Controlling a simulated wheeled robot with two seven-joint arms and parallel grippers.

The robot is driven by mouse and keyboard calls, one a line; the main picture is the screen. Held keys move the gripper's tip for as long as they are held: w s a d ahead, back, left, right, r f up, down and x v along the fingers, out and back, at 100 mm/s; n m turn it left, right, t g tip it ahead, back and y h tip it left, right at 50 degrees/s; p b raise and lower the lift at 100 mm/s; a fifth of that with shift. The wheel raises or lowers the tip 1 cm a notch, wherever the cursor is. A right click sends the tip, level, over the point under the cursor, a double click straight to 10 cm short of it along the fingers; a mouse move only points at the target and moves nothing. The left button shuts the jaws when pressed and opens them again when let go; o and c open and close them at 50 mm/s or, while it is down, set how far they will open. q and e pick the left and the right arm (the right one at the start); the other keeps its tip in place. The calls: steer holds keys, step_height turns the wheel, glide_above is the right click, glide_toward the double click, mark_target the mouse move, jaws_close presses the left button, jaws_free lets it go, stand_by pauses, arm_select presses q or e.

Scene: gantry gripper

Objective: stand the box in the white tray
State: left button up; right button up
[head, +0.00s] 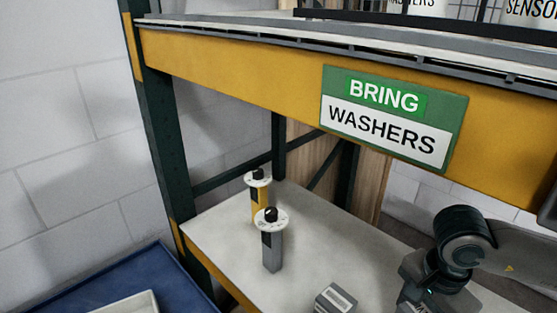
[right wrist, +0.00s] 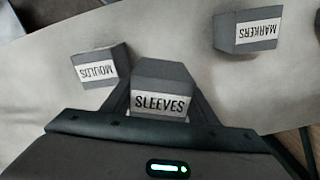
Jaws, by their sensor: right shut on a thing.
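My right gripper (right wrist: 160,98) is shut on a grey box labelled SLEEVES (right wrist: 162,74), with one finger on each side of it. In the head view my right arm comes in at the lower right, and its fingers and the held box are below the frame. The white tray (head: 135,304) shows only its corner at the bottom left, on a blue surface. A green and white sign (head: 394,117) reads BRING WASHERS. My left gripper is not in view.
Grey boxes labelled MOULDS (right wrist: 98,66) and MARKERS (right wrist: 248,32) stand on the pale shelf near the held box. A small grey box (head: 335,299) shows in the head view. Two posts with round white tops (head: 271,240) stand on the shelf. A yellow beam (head: 240,65) crosses above.

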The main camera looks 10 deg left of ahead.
steer(key=n, duration=0.2)
steer(key=d+n, duration=0.1)
steer(key=n, duration=0.4)
steer(key=shift+w+d+f+b, duration=0.2)
steer(key=shift+f+b, duration=0.1)
steer(key=shift+b, duration=0.1)
steer(key=n, duration=0.4)
steer(key=shift+w+d+f, duration=0.1)
steer(key=shift+d+f, duration=0.05)
steer(key=shift+d, duration=0.2)
steer(key=shift+a, duration=0.15)
